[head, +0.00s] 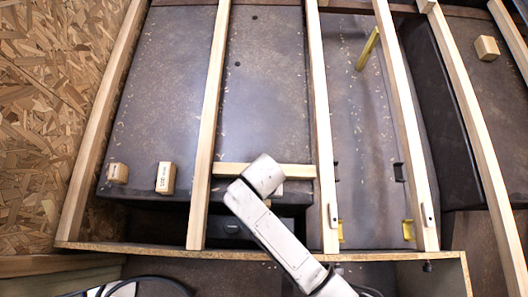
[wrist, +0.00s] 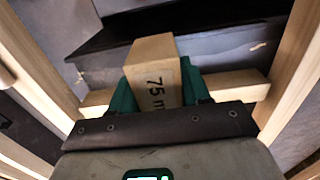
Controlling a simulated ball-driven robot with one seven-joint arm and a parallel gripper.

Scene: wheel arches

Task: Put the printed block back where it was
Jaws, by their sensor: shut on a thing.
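The printed block (wrist: 155,70) is pale wood with dark "75 m" lettering on the face toward the wrist camera. My gripper (wrist: 160,92) is shut on it, with a green finger on each side. In the wrist view the block is in front of a wooden crosspiece (wrist: 240,87); I cannot tell whether they touch. In the head view my white arm reaches that crosspiece (head: 232,170) between two long battens, and hides the fingers and most of the block. Another block with dark marking (head: 165,177) lies on the dark panel to the left.
A smaller wooden block (head: 117,173) lies left of the marked one, and another (head: 487,48) at the upper right. Long wooden battens (head: 205,125) divide the dark panels. A yellow strip (head: 367,48) and yellow brackets (head: 408,230) are on the right. A chipboard edge (head: 160,249) runs along the front.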

